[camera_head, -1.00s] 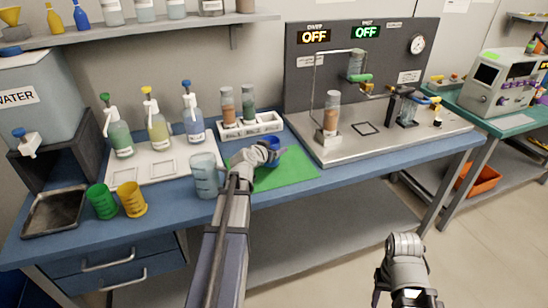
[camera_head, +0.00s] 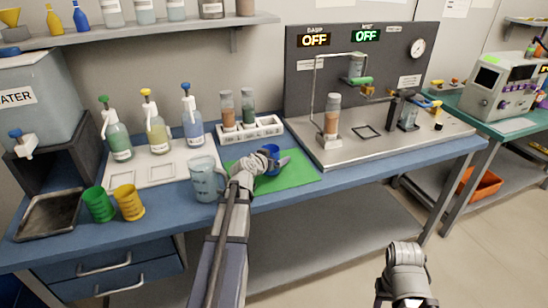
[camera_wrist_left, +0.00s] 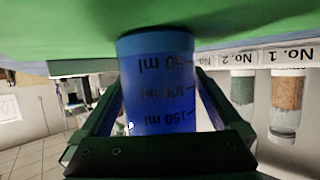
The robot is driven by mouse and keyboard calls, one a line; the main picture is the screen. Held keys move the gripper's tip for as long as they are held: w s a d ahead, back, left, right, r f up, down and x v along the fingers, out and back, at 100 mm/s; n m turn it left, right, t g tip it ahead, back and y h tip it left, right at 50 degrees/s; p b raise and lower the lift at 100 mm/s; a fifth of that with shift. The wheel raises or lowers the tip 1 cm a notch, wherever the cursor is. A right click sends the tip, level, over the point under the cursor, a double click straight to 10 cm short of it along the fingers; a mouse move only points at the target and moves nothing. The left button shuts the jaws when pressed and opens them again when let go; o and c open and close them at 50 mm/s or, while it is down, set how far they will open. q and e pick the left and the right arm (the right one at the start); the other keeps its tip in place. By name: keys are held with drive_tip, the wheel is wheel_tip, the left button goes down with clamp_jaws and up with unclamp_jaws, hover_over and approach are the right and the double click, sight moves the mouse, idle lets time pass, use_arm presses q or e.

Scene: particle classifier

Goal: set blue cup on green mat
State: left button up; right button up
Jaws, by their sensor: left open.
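The blue cup (camera_head: 271,153) stands upright on the green mat (camera_head: 295,178), near the mat's back-left part. In the left wrist view, which is upside down, the cup (camera_wrist_left: 158,85) meets the mat (camera_wrist_left: 230,18) with its base. My left gripper (camera_head: 274,165) is open, with one finger on either side of the cup, low near the mat. The gripper (camera_wrist_left: 160,110) hides part of the cup in the head view. My right gripper (camera_head: 408,285) is at the bottom right, away from the bench; its fingers do not show clearly.
A clear measuring jug (camera_head: 205,180) stands close to the left of my left wrist. Green (camera_head: 99,205) and yellow (camera_head: 129,203) cups stand further left. A white rack (camera_head: 252,130) with two sample tubes is behind the mat. The mat's right part is bare.

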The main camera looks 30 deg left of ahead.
use_arm(q)
drive_tip(key=shift+r+p, duration=0.3)
drive_tip(key=shift+p, duration=0.05)
drive_tip(key=p+v, duration=0.4)
drive_tip(key=v, duration=0.8)
drive_tip(key=shift+f, duration=0.15)
drive_tip(key=s+d+f+m+g+h+p, duration=0.1)
drive_tip(key=d+m+g+h+p, duration=0.15)
drive_tip(key=d, duration=0.95)
drive_tip(key=s+d+f+m+g+h+p, duration=0.15)
drive_tip(key=d+g+p, duration=0.25)
drive_tip(key=d, duration=0.8)
drive_tip(key=s+d+g+y+p, duration=0.4)
drive_tip(key=s+d+g, duration=0.3)
drive_tip(key=s+d, duration=0.4)
drive_tip(key=s+r+p, duration=0.1)
drive_tip(key=s, duration=0.2)
drive_tip(key=shift+s+d+m+p, duration=0.3)
drive_tip(key=shift+d+m, duration=0.05)
drive_tip(key=shift+m, duration=0.05)
